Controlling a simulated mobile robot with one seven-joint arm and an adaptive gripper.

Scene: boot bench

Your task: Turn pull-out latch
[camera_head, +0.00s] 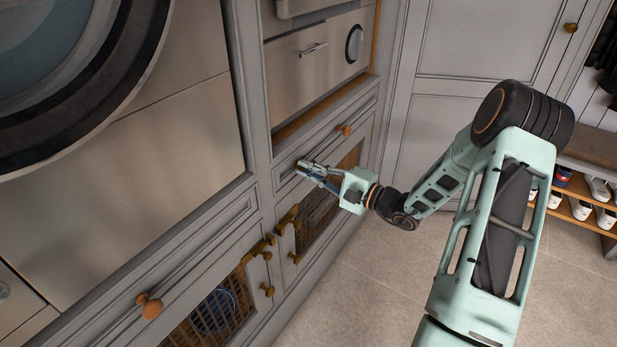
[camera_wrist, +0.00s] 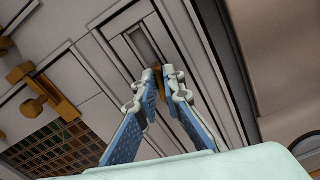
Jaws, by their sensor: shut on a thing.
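My gripper (camera_head: 303,166) is in front of the grey cabinet, at the left part of the drawer front above the right wicker-panelled door. In the wrist view its two fingers (camera_wrist: 166,74) are closed together on a small brown piece (camera_wrist: 157,88). The fingers hide most of this piece, so I cannot tell its full shape. A brass-coloured latch (camera_head: 288,222) sits at the upper left of that door, below and left of my gripper and apart from it. The wrist view shows brass-coloured latch parts (camera_wrist: 48,97) at the left.
A wooden knob (camera_head: 344,130) is on the drawer front, right of my gripper. A second drawer knob (camera_head: 150,306) is at the lower left. A steel appliance (camera_head: 310,75) is above. A shoe rack (camera_head: 578,208) stands at the right. The floor (camera_head: 365,280) is clear.

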